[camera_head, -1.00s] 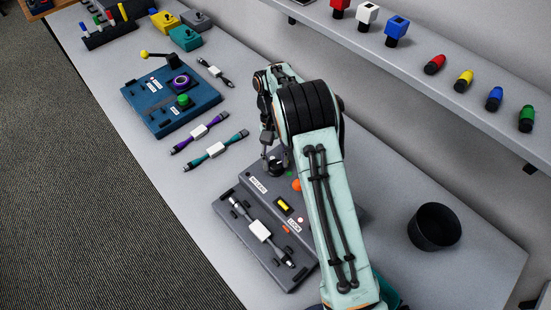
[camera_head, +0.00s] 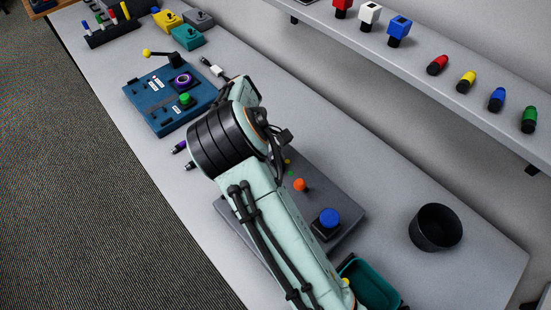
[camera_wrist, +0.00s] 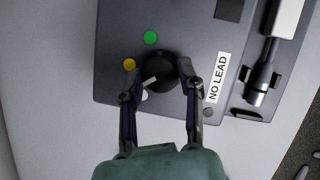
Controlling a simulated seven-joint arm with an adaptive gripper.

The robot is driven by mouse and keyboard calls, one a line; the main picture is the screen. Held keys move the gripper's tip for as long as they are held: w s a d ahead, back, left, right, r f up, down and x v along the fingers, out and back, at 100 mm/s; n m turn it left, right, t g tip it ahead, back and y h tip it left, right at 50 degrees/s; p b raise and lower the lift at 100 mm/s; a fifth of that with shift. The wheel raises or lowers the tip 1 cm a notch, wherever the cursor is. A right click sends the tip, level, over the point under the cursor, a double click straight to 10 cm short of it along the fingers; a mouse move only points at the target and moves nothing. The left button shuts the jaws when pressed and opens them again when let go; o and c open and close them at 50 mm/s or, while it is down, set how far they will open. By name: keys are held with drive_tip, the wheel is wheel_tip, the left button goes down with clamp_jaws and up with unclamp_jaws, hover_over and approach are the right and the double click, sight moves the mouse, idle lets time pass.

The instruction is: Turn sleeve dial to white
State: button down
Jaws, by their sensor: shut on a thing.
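The black sleeve dial (camera_wrist: 160,66) stands on a dark grey panel (camera_wrist: 112,84) in the wrist view. Its white pointer mark slants to the lower left, between a yellow dot (camera_wrist: 129,64) and a white dot (camera_wrist: 145,95). A green dot (camera_wrist: 150,38) lies above the dial. My gripper (camera_wrist: 161,83) is shut on the dial, one finger on each side. In the head view my arm hides the dial and fingertips; the panel (camera_head: 340,190) shows to the right of the arm.
A label reading NO LEAD (camera_wrist: 217,78) and a held cable (camera_wrist: 262,78) sit right of the dial. On the panel are an orange knob (camera_head: 300,185) and a blue button (camera_head: 329,217). A black cup (camera_head: 436,228) and teal bin (camera_head: 372,284) stand nearby.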

drive_tip(key=shift+n+t, duration=0.8)
drive_tip(key=shift+n, duration=1.2)
drive_tip(key=c, duration=0.7)
unclamp_jaws()
drive_tip(key=v, duration=1.2)
drive_tip(key=shift+s+a+f, duration=0.1)
drive_tip(key=shift+a, duration=0.05)
